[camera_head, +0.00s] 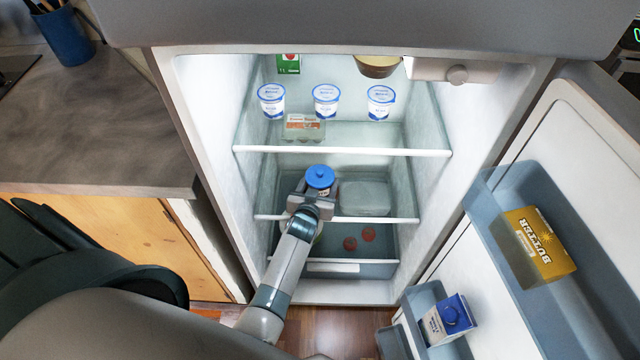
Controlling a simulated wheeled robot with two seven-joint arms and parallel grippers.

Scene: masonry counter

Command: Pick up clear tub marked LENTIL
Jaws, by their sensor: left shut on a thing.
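A tub with a blue knobbed lid (320,177) is on the middle level of the open fridge, in my left gripper (317,202). The gripper is shut on its body. Only the lid and a small strip of a pale label show; the gripper hides the rest, so I cannot read a name on it. I cannot tell whether its base touches the shelf. A clear, low box (365,198) stands just to its right on the same level, with no readable mark. My right gripper is not in view.
Several blue-lidded white cups (326,101) and a clear labelled box (303,127) stand on the shelf above. Round red items (368,234) lie in the drawer below. The open door on the right holds butter (540,245) and a carton (447,319).

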